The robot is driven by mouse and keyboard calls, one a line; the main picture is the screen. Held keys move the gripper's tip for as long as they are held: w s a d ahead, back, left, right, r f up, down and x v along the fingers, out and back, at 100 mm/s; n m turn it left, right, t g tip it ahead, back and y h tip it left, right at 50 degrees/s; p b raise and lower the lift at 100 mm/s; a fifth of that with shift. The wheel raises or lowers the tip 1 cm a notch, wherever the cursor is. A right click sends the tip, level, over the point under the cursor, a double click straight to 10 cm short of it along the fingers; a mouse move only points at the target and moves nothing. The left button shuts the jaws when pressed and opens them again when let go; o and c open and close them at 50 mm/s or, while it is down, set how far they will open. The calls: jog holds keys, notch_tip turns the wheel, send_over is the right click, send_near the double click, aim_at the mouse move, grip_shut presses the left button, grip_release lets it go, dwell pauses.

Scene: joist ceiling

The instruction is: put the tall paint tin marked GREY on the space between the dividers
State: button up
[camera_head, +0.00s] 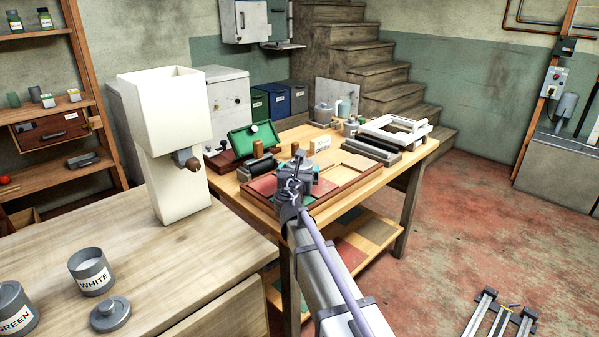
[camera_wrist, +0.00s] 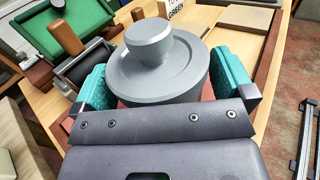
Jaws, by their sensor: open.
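A grey tin with a round knobbed lid (camera_wrist: 160,75) fills the middle of the wrist view. No label shows on its visible side, so I cannot read whether it is marked GREY. My gripper (camera_wrist: 165,82) is open, with one teal finger pad on each side of the tin; I cannot tell whether either touches. In the head view my gripper (camera_head: 297,185) is over a wooden tray (camera_head: 352,184) on the workbench, largely covering the tin. The tray has red areas and wooden edges. I cannot clearly make out the space between the dividers.
A card reading TO GREEN (camera_head: 321,144) stands behind the tray. A green open case (camera_head: 254,140), dark rollers (camera_head: 372,149) and a white frame (camera_head: 396,131) crowd the bench. A WHITE tin (camera_head: 90,272) and a GREEN tin (camera_head: 15,308) stand on the nearer counter (camera_head: 185,262).

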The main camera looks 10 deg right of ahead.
send_over(312, 207)
jog(key=s+a, duration=0.2)
jog(key=a, duration=0.4)
jog(key=shift+w+a+r, duration=0.1)
jog(key=shift+w, duration=0.1)
jog(key=s+d+f+m+g, duration=0.9)
jog(key=s+f+m+g, duration=0.3)
jog(key=m, duration=0.9)
jog(key=s+a+f+m+g+y, duration=0.2)
jog(key=s+m+y, duration=0.1)
jog(key=s+m, duration=0.2)
jog(key=s+a+f+m+g+y, duration=0.2)
jog(key=s+a+f+m+y, duration=0.1)
jog(key=s+m, duration=0.2)
jog(key=shift+s+a+m+g+y, duration=0.3)
jog(key=shift+s+y, duration=0.1)
jog(key=shift+s, duration=0.55)
